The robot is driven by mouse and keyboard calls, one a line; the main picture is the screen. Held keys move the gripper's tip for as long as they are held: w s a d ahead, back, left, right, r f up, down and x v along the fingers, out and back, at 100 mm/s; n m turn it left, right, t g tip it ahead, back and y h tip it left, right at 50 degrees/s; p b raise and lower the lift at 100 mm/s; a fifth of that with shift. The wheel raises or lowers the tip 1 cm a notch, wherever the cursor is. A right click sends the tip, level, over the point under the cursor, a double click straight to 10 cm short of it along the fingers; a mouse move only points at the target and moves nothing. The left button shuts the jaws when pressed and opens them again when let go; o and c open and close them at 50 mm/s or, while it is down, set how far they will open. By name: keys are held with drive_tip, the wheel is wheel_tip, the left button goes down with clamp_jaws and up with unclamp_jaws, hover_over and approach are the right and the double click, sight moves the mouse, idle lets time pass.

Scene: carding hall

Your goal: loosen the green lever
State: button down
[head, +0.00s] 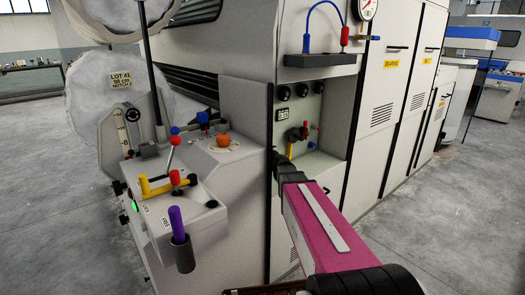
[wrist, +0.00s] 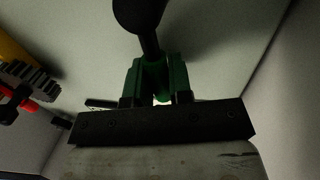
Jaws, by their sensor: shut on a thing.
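The green lever (wrist: 176,78) shows in the wrist view as a green body with a dark shaft and a round black knob above it. My gripper (wrist: 158,98) has its two dark fingers on either side of the green part and is shut on it. In the head view my magenta arm reaches into a recess of the cream machine, and its dark end is at the recess's left edge. The green lever is hidden in that view.
In the wrist view a yellow part (wrist: 14,50), a toothed grey part and a red piece (wrist: 26,104) are close on the left. The head view shows a red handle (head: 304,130) and black knobs in the recess (head: 330,115). A console (head: 215,165) with coloured levers stands left.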

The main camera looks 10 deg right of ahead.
drive_tip(key=shift+s, duration=0.1)
drive_tip(key=c, duration=1.1)
unclamp_jaws()
drive_tip(key=shift+o, duration=0.2)
drive_tip(key=v, duration=1)
drive_tip(key=shift+s, duration=0.35)
drive_tip(key=shift+s+d, duration=0.1)
drive_tip(key=shift+d, duration=0.05)
